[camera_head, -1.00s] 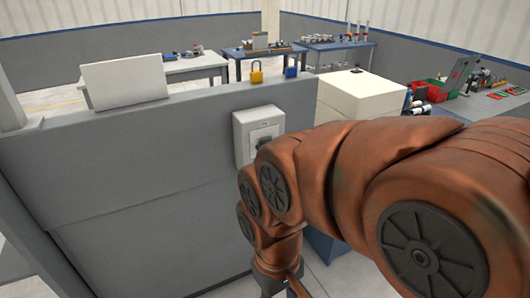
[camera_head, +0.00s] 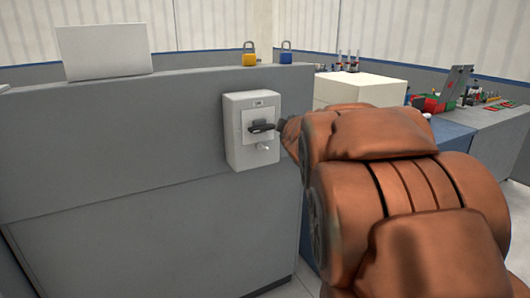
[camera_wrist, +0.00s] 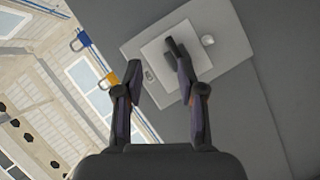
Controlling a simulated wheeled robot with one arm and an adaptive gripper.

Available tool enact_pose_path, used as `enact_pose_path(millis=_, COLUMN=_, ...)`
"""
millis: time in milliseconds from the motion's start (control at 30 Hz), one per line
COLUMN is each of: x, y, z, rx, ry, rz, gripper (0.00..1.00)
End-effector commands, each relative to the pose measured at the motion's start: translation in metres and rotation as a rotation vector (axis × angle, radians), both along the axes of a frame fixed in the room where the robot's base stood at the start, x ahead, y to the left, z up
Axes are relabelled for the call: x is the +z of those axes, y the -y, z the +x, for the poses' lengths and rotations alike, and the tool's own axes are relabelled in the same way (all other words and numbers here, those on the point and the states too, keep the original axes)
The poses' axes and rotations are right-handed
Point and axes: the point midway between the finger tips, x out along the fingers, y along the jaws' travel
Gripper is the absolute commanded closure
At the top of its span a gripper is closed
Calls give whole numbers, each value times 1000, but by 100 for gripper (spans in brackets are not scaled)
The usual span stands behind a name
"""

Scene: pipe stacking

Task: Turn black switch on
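The black switch (camera_head: 262,127) is a handle on the front of a light grey box (camera_head: 236,150) fixed to the grey wall panel. In the head view the handle lies roughly level. The wrist view shows the box (camera_wrist: 225,45) tilted, with the black handle (camera_wrist: 173,46) close to the tip of my right-hand finger. I cannot tell whether they touch. My gripper (camera_wrist: 158,70) is open, its fingers apart with nothing held between them. In the head view my arm hides most of the gripper, just right of the box.
A yellow padlock (camera_head: 249,59) and a blue padlock (camera_head: 286,57) stand on top of the wall panel (camera_head: 130,150). A white panel (camera_head: 105,50) is at its left. A white box (camera_head: 360,90) and a cluttered bench (camera_head: 490,115) are behind my arm at right.

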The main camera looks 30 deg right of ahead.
Motion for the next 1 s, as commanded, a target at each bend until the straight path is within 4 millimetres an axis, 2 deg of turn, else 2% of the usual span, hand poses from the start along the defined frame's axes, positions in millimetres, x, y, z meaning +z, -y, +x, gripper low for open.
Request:
enact_pose_path(millis=33, x=-14, y=8, z=7, rx=36, ry=22, rz=-61, gripper=61)
enact_pose_path(millis=200, x=-20, y=13, z=31, rx=194, ry=76, rz=-263, gripper=61)
enact_pose_path(millis=433, x=-37, y=6, z=46, rx=380, ry=109, rz=-451, gripper=61)
enact_pose_path(millis=600, x=-45, y=0, z=48, rx=451, ry=115, rz=-507, gripper=61)
enact_pose_path(millis=767, x=-44, y=-2, z=52, rx=466, ry=118, rz=-518, gripper=61)
enact_pose_path(millis=1000, x=-44, y=-1, z=70, rx=466, ry=118, rz=-518, gripper=61)
